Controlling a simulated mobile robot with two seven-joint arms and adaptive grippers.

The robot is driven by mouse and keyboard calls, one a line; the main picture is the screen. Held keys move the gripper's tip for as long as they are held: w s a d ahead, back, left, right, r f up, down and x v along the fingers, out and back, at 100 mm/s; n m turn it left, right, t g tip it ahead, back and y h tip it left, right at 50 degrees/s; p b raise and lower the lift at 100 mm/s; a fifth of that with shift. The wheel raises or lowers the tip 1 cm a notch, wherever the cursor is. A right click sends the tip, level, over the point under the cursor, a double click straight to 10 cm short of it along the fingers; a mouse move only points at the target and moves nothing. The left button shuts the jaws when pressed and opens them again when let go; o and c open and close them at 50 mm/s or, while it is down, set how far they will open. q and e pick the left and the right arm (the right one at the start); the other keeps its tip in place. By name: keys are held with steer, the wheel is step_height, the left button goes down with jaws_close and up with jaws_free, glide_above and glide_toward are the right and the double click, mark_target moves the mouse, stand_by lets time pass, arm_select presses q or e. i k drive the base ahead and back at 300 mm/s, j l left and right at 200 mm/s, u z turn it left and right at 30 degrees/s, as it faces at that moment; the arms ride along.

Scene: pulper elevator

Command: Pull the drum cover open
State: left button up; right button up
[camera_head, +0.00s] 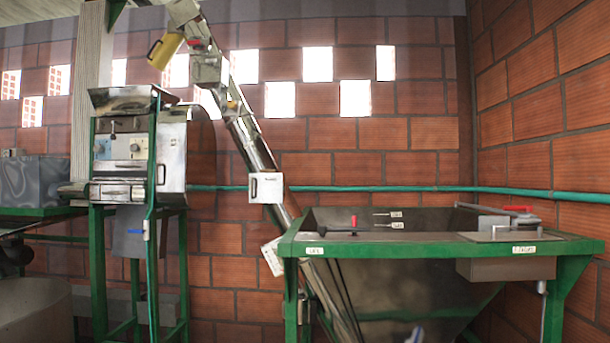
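The pulper (138,150) stands at the left on a green frame, with a metal feed tray on top. A rounded, shiny metal housing on its right side looks like the drum cover (172,158). It appears to sit against the machine, with no clear gap visible. I cannot make out a handle or hinge on it for certain. Neither of my grippers shows in this view, and nothing of mine is seen touching the pulper.
A green-framed metal hopper (400,247) fills the right foreground. A slanted elevator tube (250,140) rises from it toward the upper left. A grey bin (42,182) stands at the far left. A small blue and white shape (415,336) at the bottom edge is unclear.

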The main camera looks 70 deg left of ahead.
mark_target(116, 170)
steer(key=u, duration=3.35)
